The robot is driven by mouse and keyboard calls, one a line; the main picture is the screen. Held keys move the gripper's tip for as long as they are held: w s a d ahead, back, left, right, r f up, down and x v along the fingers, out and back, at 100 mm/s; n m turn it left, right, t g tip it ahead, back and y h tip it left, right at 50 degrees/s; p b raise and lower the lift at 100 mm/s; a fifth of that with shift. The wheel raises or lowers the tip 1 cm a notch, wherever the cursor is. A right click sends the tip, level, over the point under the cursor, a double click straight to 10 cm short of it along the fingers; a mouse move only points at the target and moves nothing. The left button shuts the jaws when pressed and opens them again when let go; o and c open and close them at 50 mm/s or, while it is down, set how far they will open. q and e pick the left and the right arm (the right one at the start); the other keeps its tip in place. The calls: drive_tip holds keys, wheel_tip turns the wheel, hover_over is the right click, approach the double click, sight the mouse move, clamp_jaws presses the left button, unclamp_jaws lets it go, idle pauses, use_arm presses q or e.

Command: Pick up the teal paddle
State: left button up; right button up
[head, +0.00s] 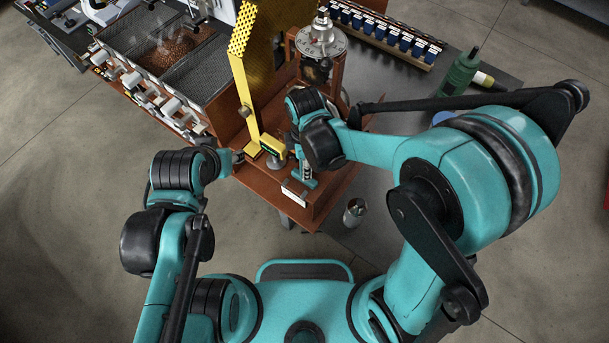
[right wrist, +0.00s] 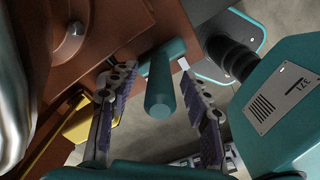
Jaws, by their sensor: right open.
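The teal paddle (right wrist: 159,92) is in the right wrist view. Its round handle points toward the camera and a crossbar lies behind it at the brown surface. My right gripper (right wrist: 156,76) is open, with one finger on each side of the handle and visible gaps between. In the head view the right wrist hangs over the front of the brown stand, and its fingers are hard to tell from the teal parts below it. My left gripper (head: 238,157) is at the stand's left edge, apart from the paddle. Its fingers are too small to judge.
The brown stand (head: 330,207) carries a yellow perforated upright (head: 240,85) and a round dial (head: 321,41). A small white card (head: 293,194) stands at its front. A metal canister (head: 355,212) and a green bottle (head: 460,72) are to the right. Trays of beans are behind left.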

drive_tip(key=shift+f, duration=0.4)
clamp_jaws()
drive_tip(key=shift+r, duration=0.1)
